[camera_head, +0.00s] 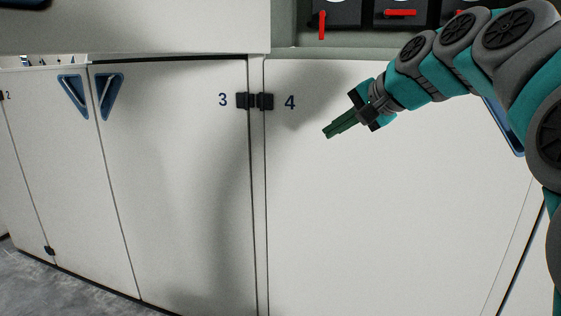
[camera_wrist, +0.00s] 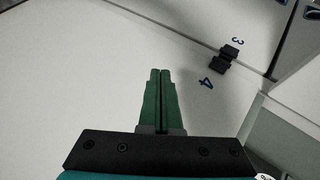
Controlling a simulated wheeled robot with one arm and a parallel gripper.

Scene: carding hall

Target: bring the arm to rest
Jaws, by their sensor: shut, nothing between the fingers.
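My gripper (camera_head: 327,134) is at the right of the head view, in front of the white door marked 4 (camera_head: 400,200). Its green fingers are shut together with nothing between them. They point down and to the left in the head view. In the wrist view my gripper (camera_wrist: 160,72) shows its two fingers side by side over the white door face (camera_wrist: 60,100). My teal and grey arm reaches in from the right edge. I cannot tell the exact gap between the fingertips and the door.
Door 3 (camera_head: 180,190) stands left of door 4, both shut, with black hinges (camera_head: 254,101) between them. Blue triangular handles (camera_head: 108,95) sit farther left. Red switch levers (camera_head: 400,13) are in a recess above. Grey floor (camera_head: 60,290) shows at lower left.

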